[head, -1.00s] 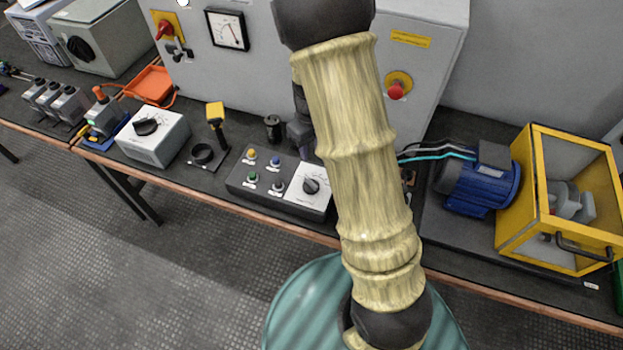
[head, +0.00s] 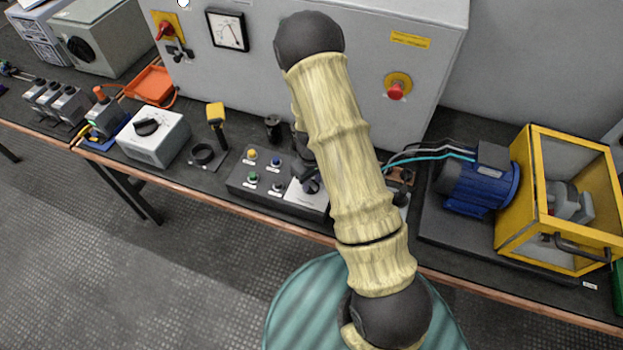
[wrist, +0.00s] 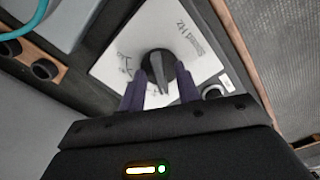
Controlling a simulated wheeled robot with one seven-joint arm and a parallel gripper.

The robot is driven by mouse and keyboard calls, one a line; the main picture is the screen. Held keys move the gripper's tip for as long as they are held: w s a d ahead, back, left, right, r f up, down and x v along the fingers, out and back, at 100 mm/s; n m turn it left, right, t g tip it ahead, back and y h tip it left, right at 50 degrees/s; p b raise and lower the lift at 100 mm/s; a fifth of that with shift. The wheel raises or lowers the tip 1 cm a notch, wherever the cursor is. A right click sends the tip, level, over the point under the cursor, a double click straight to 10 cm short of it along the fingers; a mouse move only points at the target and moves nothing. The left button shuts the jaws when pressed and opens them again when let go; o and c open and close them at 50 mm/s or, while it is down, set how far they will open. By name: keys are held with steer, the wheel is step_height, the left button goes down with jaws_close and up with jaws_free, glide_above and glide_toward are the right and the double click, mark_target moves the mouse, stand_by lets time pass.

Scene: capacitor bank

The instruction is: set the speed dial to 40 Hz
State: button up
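The speed dial is a black knob with a raised grip bar (wrist: 158,68) on a white plate (wrist: 112,68) in the wrist view. In the head view the knob (head: 313,187) is partly visible at the right end of the control box, beside my arm. My gripper (wrist: 160,82) is open, its two dark fingers on either side of the knob's bar with gaps visible. Whether the fingertips touch the knob cannot be told. In the head view my arm hides part of the plate.
Coloured push buttons (head: 252,165) share the box (head: 240,187) to the left. A grey cabinet (head: 280,75) with a red stop button (head: 396,91) stands behind. A blue motor (head: 480,187) and yellow cage (head: 520,190) stand right. A white box with a knob (head: 155,142) stands left.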

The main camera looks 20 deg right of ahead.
jaws_close()
steer(key=shift+m, duration=0.3)
steer(key=m, duration=0.6)
steer(key=shift+a+m, duration=0.1)
steer(key=shift+m, duration=0.2)
steer(key=m+p, duration=0.1)
steer(key=m, duration=0.5)
steer(key=shift+a, duration=0.1)
steer(key=m+p, duration=0.1)
steer(key=m, duration=0.4)
steer(key=shift+w+m+p, duration=0.15)
steer(key=shift+m+p, duration=0.15)
steer(key=shift+m, duration=0.1)
